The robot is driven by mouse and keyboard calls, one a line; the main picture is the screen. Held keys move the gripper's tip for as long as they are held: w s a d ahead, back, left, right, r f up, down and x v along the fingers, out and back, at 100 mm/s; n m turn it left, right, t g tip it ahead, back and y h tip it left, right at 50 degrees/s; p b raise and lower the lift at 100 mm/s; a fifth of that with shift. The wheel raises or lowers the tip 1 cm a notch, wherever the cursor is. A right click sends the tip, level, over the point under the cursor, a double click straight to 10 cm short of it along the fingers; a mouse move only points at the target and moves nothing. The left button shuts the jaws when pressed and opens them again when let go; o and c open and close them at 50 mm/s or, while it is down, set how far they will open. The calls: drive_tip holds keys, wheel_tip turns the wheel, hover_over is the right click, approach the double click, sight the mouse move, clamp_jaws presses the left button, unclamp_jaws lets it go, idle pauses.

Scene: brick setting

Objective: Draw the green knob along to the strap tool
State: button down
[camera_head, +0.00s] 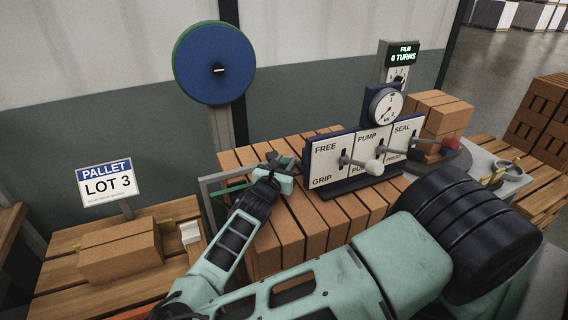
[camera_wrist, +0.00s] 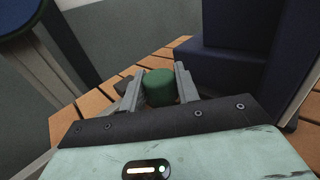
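The green knob (camera_wrist: 159,87) is a short dark green cylinder in the middle of the wrist view. My gripper (camera_wrist: 160,72) has one finger on each side of it, with little or no room between; I cannot tell whether both fingers press on it. In the head view my gripper (camera_head: 280,162) is over the left part of the brick stack, and the knob is not clear there. The strap tool (camera_head: 355,160), a dark blue stand with white panels lettered FREE, GRIP, PUMP and SEAL, stands on the bricks right of my gripper. Its levers have pale, dark and red knobs.
A grey metal frame (camera_head: 208,192) stands at the stack's left end, with a green strip (camera_head: 236,188) beside it. A blue reel (camera_head: 214,63) is mounted above. A gauge (camera_head: 385,106) tops the tool. A brick (camera_head: 120,255) lies on the left pallet by the LOT 3 sign (camera_head: 108,184).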

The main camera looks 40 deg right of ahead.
drive_tip(key=c, duration=1)
unclamp_jaws()
drive_tip(key=shift+c, duration=0.2)
drive_tip(key=shift+a, duration=0.1)
drive_tip(key=shift+s+a, duration=0.2)
drive_tip(key=shift+a, duration=0.1)
drive_tip(key=b+v, duration=0.5)
drive_tip(key=v, duration=1)
drive_tip(key=shift+v, duration=0.75)
drive_tip(key=shift+r, duration=0.1)
